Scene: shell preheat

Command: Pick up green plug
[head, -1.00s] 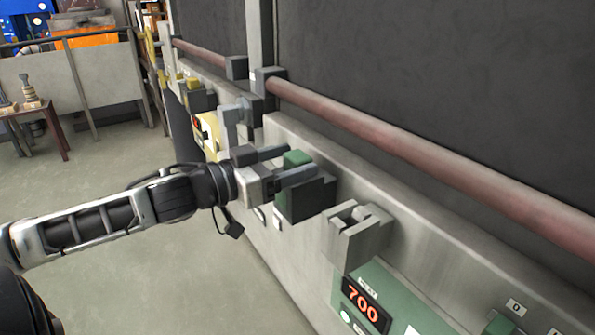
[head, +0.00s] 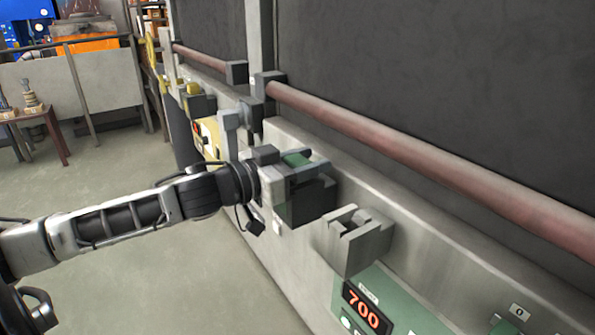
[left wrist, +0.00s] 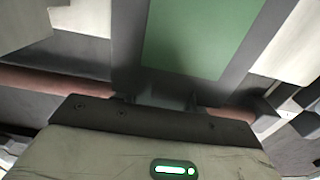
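The green plug (head: 297,159) sits at the dark block (head: 309,203) on the machine's side ledge. Its green top shows in the head view, and a large green face (left wrist: 200,38) fills the upper middle of the left wrist view. My left gripper (head: 302,166) comes in from the left with its fingers on either side of the plug. In the wrist view the grey fingers border the green with no clear gap, so it appears shut on the plug. The plug's lower part is hidden. My right gripper is not in view.
A grey bracket (head: 357,241) stands just right of the plug, above a green panel with a red 700 display (head: 363,309). A long reddish pipe (head: 400,145) runs behind. Grey posts and a yellow panel (head: 208,137) lie to the left. Open floor is at lower left.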

